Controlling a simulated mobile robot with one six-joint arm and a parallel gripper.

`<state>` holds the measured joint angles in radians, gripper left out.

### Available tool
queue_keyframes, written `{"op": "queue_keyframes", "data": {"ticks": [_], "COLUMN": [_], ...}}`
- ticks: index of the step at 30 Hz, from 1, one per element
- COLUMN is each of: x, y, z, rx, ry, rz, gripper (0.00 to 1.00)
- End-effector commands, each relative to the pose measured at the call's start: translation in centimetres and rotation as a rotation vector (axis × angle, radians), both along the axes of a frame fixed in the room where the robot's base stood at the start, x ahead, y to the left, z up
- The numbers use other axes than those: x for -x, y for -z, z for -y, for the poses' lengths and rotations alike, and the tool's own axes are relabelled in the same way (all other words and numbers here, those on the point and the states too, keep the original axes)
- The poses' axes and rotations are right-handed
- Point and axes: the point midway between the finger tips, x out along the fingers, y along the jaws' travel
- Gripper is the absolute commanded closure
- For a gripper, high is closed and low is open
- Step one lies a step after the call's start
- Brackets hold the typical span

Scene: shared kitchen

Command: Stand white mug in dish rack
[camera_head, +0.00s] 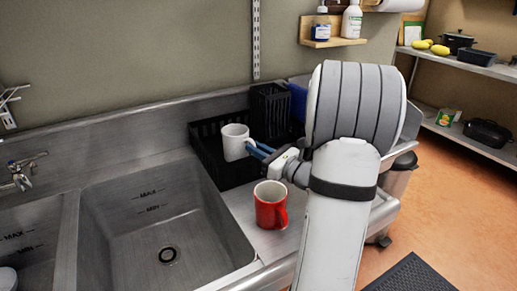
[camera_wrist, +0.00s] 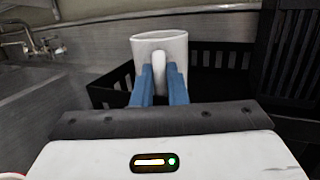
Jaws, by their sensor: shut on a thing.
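The white mug (camera_head: 235,142) is upright at the black dish rack (camera_head: 207,153), over its inside in the head view. I cannot tell whether its base touches the rack floor. My gripper (camera_head: 259,149) has blue fingers and is shut on the mug's handle from the right. In the wrist view the mug (camera_wrist: 147,47) stands upright straight ahead, with its handle between my fingertips (camera_wrist: 160,72). The rack (camera_wrist: 219,58) shows behind the mug and to both sides. My fingers hide the lower part of the mug there.
A red mug (camera_head: 268,207) stands on the counter in front of the rack. A sink basin (camera_head: 150,205) lies to the left, with a faucet (camera_head: 22,173) beyond. A taller black caddy (camera_head: 269,112) stands behind the rack. A wall shelf (camera_head: 333,42) holds bottles.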

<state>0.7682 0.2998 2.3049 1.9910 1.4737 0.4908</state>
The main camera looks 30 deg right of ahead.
Motion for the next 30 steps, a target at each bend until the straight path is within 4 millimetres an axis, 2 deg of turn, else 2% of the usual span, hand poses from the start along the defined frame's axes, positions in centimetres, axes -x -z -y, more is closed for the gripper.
{"op": "queue_keyframes", "data": {"ticks": [1,8,16,20,22,30], "x": [0.0,0.0,0.0,0.0,1.2,6.6], "y": [0.0,0.0,-0.2,-1.3,-0.6,0.2], "z": [0.0,0.0,-0.1,-0.1,0.5,2.8], "rx": [0.000,0.000,0.000,0.000,-0.001,-0.001], "ry": [0.000,-0.001,-0.001,-0.002,0.003,0.005], "rz": [0.000,0.000,0.000,0.000,-0.001,0.000], "gripper": [0.85,0.66,0.66,0.66,0.66,0.66]}}
